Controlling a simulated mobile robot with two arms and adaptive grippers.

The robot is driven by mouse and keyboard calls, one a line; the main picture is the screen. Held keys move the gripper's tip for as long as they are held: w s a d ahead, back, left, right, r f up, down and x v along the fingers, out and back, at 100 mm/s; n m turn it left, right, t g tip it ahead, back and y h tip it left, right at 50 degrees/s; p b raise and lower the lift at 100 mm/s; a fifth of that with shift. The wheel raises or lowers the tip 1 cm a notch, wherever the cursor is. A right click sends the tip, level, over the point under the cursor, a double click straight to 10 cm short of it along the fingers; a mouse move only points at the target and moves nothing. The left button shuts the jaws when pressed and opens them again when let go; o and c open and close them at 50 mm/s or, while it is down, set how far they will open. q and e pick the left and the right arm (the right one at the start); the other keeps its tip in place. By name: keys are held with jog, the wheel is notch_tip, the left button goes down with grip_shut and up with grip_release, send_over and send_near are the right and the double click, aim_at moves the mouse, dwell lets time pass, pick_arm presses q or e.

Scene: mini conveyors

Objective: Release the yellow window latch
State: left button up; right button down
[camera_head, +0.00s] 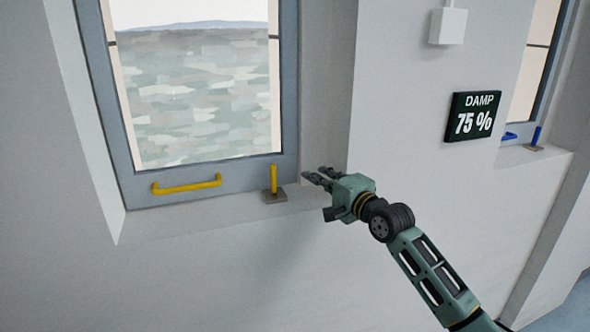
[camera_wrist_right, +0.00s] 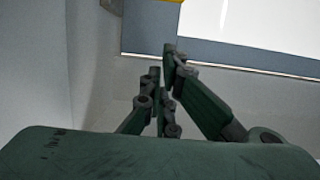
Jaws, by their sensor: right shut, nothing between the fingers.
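The yellow window latch (camera_head: 274,179) stands upright on a small grey-brown base (camera_head: 274,196) on the sill, at the lower right corner of the left window. A yellow handle bar (camera_head: 187,185) is fixed along the bottom of that window's frame (camera_head: 225,178). My right gripper (camera_head: 314,177) is shut and empty, to the right of the latch and apart from it, with its fingers pointing left. In the right wrist view the fingers (camera_wrist_right: 165,75) are close together, with the window frame (camera_wrist_right: 215,52) beyond and a yellow piece cut off at the top edge. My left gripper is not in view.
The window recess wall (camera_head: 327,90) rises just behind my right gripper. A "DAMP 75 %" sign (camera_head: 472,115) and a white box (camera_head: 448,26) hang on the wall to the right. A second window has a blue latch (camera_head: 536,137). The sill (camera_head: 235,203) is otherwise clear.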

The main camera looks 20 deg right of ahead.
aim_at(273, 179)
jog(key=p+x, duration=0.1)
jog(key=x, duration=0.3)
jog(key=shift+w+r, duration=0.15)
jog(key=shift+w, duration=0.1)
jog(key=a+p, duration=0.2)
jog(key=a, duration=0.1)
jog(key=shift+s+a, duration=0.15)
jog(key=shift+a, duration=0.05)
jog(key=shift+s+a+p, duration=0.1)
jog(key=shift+a+p, duration=0.2)
jog(key=shift+a, duration=0.1)
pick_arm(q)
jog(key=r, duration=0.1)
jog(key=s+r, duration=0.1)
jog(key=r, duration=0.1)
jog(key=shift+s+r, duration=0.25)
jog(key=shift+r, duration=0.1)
pick_arm(e)
jog(key=shift+f, duration=0.2)
